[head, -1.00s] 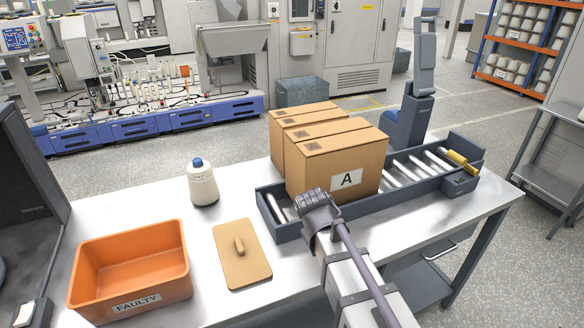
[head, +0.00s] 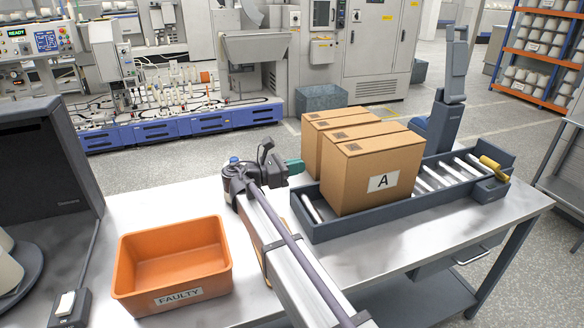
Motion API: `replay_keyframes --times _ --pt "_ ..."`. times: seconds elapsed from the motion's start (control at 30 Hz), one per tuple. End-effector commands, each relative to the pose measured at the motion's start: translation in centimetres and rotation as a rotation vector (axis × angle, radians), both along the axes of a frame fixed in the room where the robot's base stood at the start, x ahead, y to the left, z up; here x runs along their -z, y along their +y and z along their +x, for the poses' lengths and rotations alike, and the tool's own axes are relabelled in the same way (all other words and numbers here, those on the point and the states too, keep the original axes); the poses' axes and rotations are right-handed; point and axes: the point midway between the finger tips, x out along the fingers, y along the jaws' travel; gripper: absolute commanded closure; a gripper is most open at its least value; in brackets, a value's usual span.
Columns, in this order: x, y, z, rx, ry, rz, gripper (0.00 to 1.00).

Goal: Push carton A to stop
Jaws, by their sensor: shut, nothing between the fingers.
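Carton A (head: 348,190), a brown box with a white "A" label, stands upright in a dark roller tray (head: 345,232) on the bench. It sits toward the tray's left part. Bare rollers lie to its right, up to a yellow part (head: 494,168) at the tray's right end, which may be the stop. My gripper (head: 294,167) is left of carton A, near the tray's left end, with green at its tip. It looks shut and empty. A gap shows between the tip and carton A, though the depth is hard to judge.
More brown cartons (head: 323,117) stand behind carton A. An orange FAULTY bin (head: 175,292) is at front left. A bottle's blue cap (head: 233,160) shows behind my gripper. A dark grey post (head: 439,125) rises behind the tray. My arm mostly hides the tan lid.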

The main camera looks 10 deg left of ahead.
Motion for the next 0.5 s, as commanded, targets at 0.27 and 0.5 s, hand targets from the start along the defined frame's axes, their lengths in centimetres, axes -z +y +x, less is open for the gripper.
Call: replay_keyframes --times 0.27,0.5 --pt "0.0 -5.3 3.1 0.002 0.0 0.001 1.0" --pt "0.0 -7.9 4.7 0.0 0.0 0.001 1.0"
